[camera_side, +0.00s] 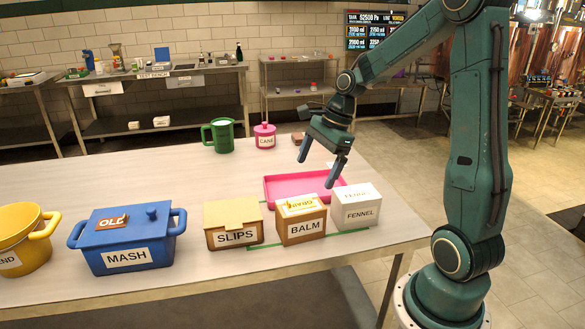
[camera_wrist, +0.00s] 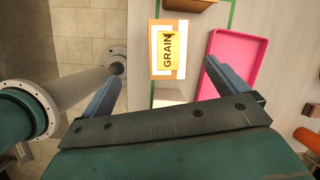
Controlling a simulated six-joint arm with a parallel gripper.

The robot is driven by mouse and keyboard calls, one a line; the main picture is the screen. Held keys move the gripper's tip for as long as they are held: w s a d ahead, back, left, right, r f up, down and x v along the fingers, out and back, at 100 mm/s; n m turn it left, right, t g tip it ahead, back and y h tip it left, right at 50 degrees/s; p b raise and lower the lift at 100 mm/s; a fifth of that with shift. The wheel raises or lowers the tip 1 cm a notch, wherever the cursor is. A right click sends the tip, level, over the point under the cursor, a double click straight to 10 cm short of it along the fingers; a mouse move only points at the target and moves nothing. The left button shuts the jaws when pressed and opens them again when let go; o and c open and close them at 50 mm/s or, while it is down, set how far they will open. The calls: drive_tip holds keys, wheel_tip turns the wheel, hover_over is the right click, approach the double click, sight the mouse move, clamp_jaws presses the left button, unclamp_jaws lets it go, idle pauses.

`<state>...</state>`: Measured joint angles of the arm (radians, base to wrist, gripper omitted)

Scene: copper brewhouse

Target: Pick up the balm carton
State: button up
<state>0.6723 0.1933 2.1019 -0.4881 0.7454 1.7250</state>
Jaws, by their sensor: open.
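The balm carton (camera_side: 302,226) is a brown box with a white BALM label on its front. It stands upright on the table between the slips box and the fennel carton. On its top is a yellow GRAIN label (camera_side: 300,203), which also shows in the wrist view (camera_wrist: 168,50). My gripper (camera_side: 319,170) is open and empty, above and behind the cartons, over the pink tray area in the side view. In the wrist view the balm carton (camera_wrist: 156,68) lies just ahead of the spread fingertips (camera_wrist: 164,72).
The white fennel carton (camera_side: 357,214) stands close on the right. The slips box (camera_side: 233,238) is on the left, with the blue mash pot (camera_side: 127,242) beyond. A pink tray (camera_side: 275,186) lies behind. A green line (camera_side: 338,236) marks the table. A green mug (camera_side: 222,137) stands farther back.

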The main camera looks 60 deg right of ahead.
sight(304, 204)
drive_tip(key=shift+w+d+f+m+y, duration=0.15)
drive_tip(key=shift+d+f+m+y, duration=0.05)
drive_tip(key=shift+d+f+m, duration=0.4)
drive_tip(key=shift+w+d+f+m+y, duration=0.1)
drive_tip(key=shift+d+f+m+y, duration=0.1)
drive_tip(key=shift+d+f+m, duration=0.35)
drive_tip(key=x, duration=0.8)
drive_tip(key=shift+w+f, duration=0.1)
drive_tip(key=shift+f, duration=0.05)
drive_tip(key=shift+f, duration=0.1)
drive_tip(key=shift+d+x, duration=0.1)
drive_tip(key=shift+x, duration=1.15)
drive_tip(key=shift+d+x, duration=0.15)
drive_tip(key=shift+x, duration=1.1)
drive_tip(key=shift+f, duration=0.35)
drive_tip(key=shift+c, duration=0.2)
